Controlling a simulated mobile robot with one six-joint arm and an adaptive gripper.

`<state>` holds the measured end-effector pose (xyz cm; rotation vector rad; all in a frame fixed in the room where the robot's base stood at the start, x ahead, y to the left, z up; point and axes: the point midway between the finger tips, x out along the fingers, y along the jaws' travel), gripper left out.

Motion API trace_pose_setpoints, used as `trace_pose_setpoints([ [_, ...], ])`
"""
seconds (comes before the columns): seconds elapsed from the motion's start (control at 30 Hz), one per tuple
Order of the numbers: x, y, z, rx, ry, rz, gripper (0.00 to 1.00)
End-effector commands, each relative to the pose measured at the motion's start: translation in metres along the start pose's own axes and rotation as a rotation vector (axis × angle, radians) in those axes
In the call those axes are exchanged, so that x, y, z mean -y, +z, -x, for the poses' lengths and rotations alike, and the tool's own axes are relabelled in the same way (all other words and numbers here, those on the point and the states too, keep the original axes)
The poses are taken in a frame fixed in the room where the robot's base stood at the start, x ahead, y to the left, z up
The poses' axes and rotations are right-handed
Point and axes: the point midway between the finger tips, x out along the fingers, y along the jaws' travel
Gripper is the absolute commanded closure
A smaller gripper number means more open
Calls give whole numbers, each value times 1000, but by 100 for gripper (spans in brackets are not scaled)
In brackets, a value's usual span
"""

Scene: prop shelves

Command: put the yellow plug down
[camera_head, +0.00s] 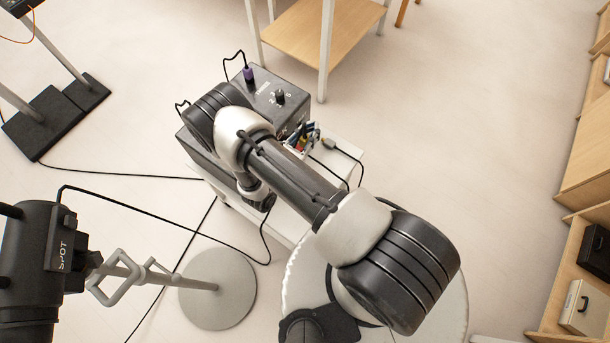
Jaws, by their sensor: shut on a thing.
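My arm crosses the middle of the view, and its links cover most of the space under it. My gripper and its fingertips cannot be made out; they seem hidden behind the arm. No yellow plug can be made out for certain. A small yellow spot (302,142) shows at the arm's right edge, in a cluster of small coloured parts over the white stand. It is too small to tell whether it is the plug, or whether it is held or resting.
A dark box (268,98) with a knob and a purple plug (248,73) stands on the white stand (343,160). Black cables cross the floor. A lamp with a round base (217,290) is at lower left. Wooden shelves (585,150) line the right; floor before them is clear.

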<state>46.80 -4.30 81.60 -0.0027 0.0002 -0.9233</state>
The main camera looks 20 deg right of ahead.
Motion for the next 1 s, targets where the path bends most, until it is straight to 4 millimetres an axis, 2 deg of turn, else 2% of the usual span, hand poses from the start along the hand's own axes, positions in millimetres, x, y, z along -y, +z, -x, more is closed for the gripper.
trace_pose_setpoints([
  [0.17,5,-32,0,-1,-21,-1,100],
  [0.6,4,-146,0,0,-19,-2,100],
  [0.7,4,-161,0,0,-19,-3,100],
  [0.87,4,-171,0,0,-19,-2,100],
  [1.0,4,-193,0,0,-19,-2,100],
])
